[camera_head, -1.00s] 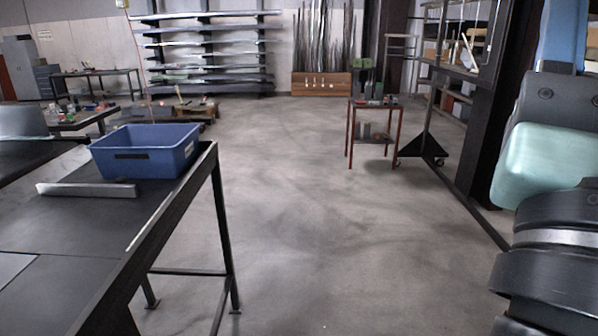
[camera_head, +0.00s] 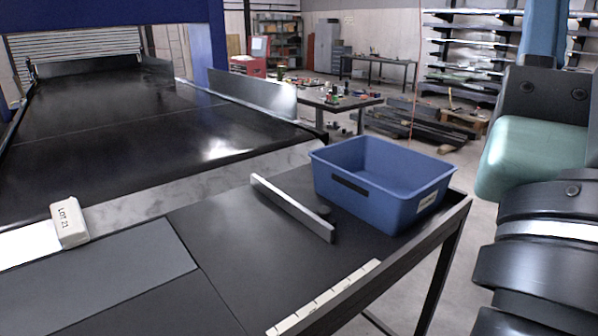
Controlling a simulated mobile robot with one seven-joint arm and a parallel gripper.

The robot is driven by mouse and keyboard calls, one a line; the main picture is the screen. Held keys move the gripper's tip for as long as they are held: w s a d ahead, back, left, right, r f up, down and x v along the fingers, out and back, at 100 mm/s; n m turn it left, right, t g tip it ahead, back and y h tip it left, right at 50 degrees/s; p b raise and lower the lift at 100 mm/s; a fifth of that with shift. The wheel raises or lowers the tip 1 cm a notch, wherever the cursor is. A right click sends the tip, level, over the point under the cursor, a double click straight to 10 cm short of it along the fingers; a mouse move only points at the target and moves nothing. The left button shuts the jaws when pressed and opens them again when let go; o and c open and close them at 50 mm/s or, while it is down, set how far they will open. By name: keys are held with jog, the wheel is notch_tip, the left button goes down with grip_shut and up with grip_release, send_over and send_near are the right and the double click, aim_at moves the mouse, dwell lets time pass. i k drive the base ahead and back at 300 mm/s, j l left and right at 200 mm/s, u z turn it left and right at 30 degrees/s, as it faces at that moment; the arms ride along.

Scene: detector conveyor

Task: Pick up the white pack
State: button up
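The white pack (camera_head: 69,223), marked "LOT 21", is at the left of the head view. It sits at the near edge of the conveyor's end, beside a bright white patch. Its lettered face is towards me and it looks slightly tilted. Nothing is touching it from my side. My arm's dark and pale green links fill the right edge of the view, well away from the pack. My gripper is outside the picture.
A blue bin (camera_head: 378,185) stands on the dark table (camera_head: 240,262) at its right end. A grey metal bar (camera_head: 293,208) lies left of it. The black conveyor belt (camera_head: 120,130) runs back at the left. Open floor lies right of the table.

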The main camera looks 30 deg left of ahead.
aim_at(71, 230)
jog(key=i+j+u, duration=0.15)
jog(key=u, duration=0.25)
jog(key=i+u, duration=0.6)
jog(key=u, duration=0.2)
jog(key=i+l+u, duration=0.1)
jog(key=i+u, duration=0.15)
jog(key=u, duration=0.15)
jog(key=i+j+u, duration=0.1)
jog(key=i+u, duration=0.3)
jog(key=i+l+u, duration=0.1)
jog(key=i+u, duration=0.3)
jog(key=i, duration=0.15)
